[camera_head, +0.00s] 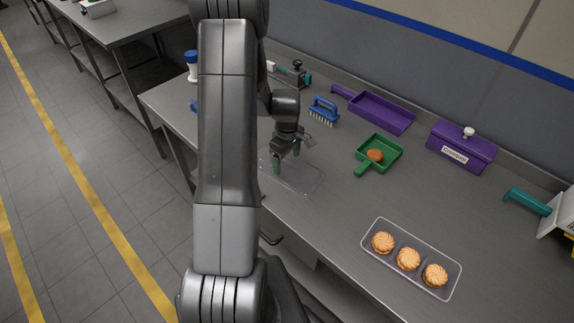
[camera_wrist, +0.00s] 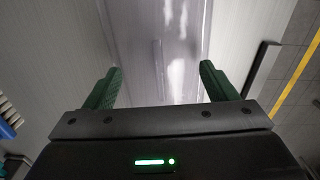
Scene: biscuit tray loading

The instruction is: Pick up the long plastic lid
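The long plastic lid (camera_head: 308,181) is clear and lies flat on the steel table, beneath and to the right of my gripper; my arm hides part of its left side. In the wrist view the clear lid (camera_wrist: 178,50) shows as faint edges and bright glare between and beyond the fingers. My gripper (camera_head: 286,160) points down at the lid, with its green fingers apart and nothing held between them. The fingers also stand wide apart in the wrist view (camera_wrist: 160,80). I cannot tell whether the fingertips touch the lid.
A clear tray (camera_head: 449,295) with three biscuits stands at the front right. A green scoop (camera_head: 364,167) holds a biscuit. A blue brush (camera_head: 323,107), purple scoop (camera_head: 383,112) and labelled purple box (camera_head: 463,143) stand along the back. The table between lid and tray is clear.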

